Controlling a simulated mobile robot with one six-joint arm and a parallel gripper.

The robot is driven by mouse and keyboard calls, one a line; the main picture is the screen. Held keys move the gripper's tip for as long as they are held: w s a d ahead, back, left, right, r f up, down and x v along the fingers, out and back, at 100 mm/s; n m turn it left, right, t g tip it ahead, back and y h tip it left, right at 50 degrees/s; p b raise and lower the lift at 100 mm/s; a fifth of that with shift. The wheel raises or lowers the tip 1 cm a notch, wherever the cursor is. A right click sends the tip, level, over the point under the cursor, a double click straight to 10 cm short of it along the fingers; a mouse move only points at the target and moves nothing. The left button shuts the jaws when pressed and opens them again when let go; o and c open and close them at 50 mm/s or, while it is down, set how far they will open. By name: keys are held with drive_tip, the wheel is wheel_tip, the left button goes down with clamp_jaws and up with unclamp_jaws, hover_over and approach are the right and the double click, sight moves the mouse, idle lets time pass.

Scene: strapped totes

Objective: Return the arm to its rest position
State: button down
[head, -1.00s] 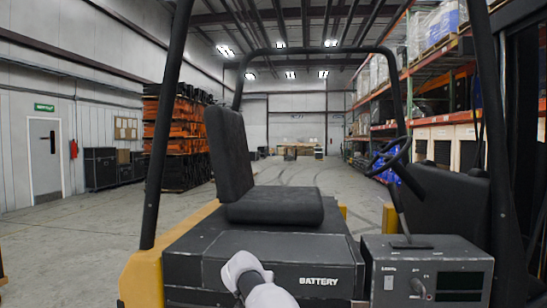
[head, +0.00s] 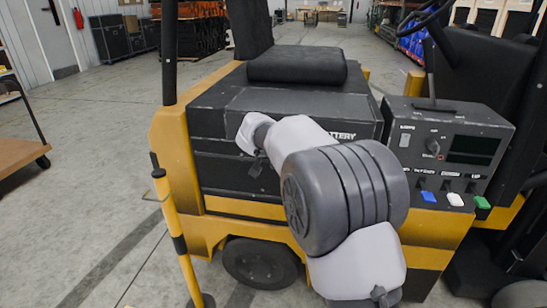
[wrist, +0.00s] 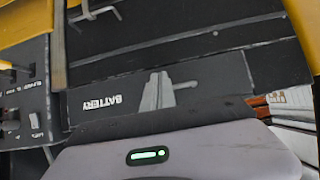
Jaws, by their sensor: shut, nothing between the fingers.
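My arm reaches from the bottom of the head view, past a large grey joint, to the side of a yellow and black forklift (head: 290,110). Its far end is in front of the black battery cover (head: 230,140), near the word BATTERY. My gripper, with narrow grey fingers close together in the wrist view (wrist: 157,92), is shut and empty. Behind it in the wrist view is the dark battery panel (wrist: 220,75), its lettering upside down. Whether the gripper touches the panel cannot be told.
A control box (head: 448,150) with blue, white and green tabs is right of the arm. A yellow and black post (head: 172,225) stands at the left. A wooden-decked cart (head: 20,140) is at the far left. Grey floor between them is open.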

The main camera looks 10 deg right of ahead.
drive_tip(key=s+d+r+m+g+y, duration=0.1)
drive_tip(key=s+d+r, duration=0.2)
drive_tip(key=s, duration=0.8)
drive_tip(key=s+d+r+g, duration=0.2)
drive_tip(key=s+d+r, duration=0.1)
drive_tip(key=s, duration=0.9)
drive_tip(key=s+a+f+y, duration=0.2)
drive_tip(key=s+a+f, duration=0.1)
drive_tip(key=s, duration=0.9)
drive_tip(key=s+a+f+g+y, duration=0.1)
drive_tip(key=s+a+f+y, duration=0.1)
drive_tip(key=s, duration=1.1)
drive_tip(key=shift+s+a+f, duration=0.3)
drive_tip(key=shift+a+f, duration=0.15)
drive_tip(key=shift+f, duration=0.5)
drive_tip(key=shift+d, duration=0.1)
